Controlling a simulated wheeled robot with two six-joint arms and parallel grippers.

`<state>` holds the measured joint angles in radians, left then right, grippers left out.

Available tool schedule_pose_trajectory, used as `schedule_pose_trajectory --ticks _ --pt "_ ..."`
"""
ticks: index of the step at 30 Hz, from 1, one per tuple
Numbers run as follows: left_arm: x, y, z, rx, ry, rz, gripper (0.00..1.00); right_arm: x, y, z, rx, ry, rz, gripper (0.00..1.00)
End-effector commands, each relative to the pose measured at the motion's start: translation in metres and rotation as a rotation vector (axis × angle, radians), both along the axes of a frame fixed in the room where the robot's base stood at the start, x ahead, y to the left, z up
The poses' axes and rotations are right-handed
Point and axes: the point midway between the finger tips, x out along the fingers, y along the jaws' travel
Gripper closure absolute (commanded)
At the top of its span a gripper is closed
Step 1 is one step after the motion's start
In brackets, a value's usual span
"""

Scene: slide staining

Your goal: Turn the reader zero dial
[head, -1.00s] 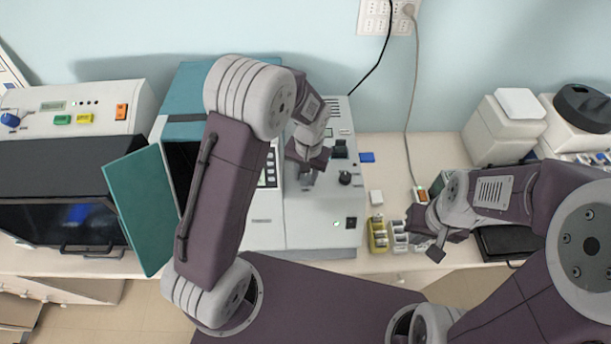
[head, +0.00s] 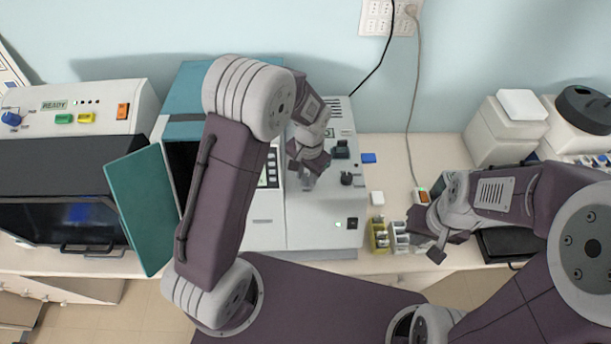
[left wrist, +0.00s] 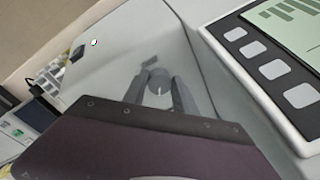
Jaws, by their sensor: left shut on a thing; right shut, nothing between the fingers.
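The reader is a pale grey instrument (head: 275,235) with a teal top, left of the middle in the head view. My left gripper (head: 306,182) is low over its front panel. In the left wrist view a small round grey dial (left wrist: 159,83) with a white mark sits between the two fingers of the left gripper (left wrist: 160,92), which is shut on it. The dial is hidden by the gripper in the head view. My right gripper (head: 437,250) is shut and empty at the bench's front edge.
A keypad and screen (left wrist: 280,65) lie close to the left gripper. A teal panel (head: 145,210) stands left of the reader. A yellow rack (head: 379,237) stands to its right. A device with a READY display (head: 54,105) is at far left.

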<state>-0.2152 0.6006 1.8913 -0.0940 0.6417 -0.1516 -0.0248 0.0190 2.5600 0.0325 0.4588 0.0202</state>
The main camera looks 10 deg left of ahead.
Motion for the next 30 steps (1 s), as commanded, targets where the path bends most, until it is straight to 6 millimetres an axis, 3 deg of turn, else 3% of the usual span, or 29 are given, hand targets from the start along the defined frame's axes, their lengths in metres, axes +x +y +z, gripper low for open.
schedule_pose_trajectory --ticks 3,4,6,17,27,30 --pt "0.004 -0.001 0.001 -0.004 -0.013 0.0 1.0 0.0 0.0 0.0 0.0 0.0 0.0 1.0" --pt "0.004 -0.002 0.001 -0.004 -0.013 0.0 0.61 0.0 0.0 0.0 0.0 0.0 0.0 1.0" --pt "0.003 -0.001 0.001 -0.004 -0.011 0.0 0.45 0.0 0.0 0.0 0.0 0.0 0.0 1.0" --pt "0.003 -0.001 0.006 -0.002 -0.009 0.0 0.45 0.0 0.0 -0.003 0.0 0.0 0.0 1.0" --pt "0.004 -0.007 0.074 -0.002 -0.009 -0.001 0.45 0.0 0.0 -0.018 0.0 0.0 0.0 1.0" --pt "0.003 -0.007 0.085 -0.002 -0.007 0.0 0.45 0.0 0.0 -0.019 0.0 0.0 0.0 1.0"
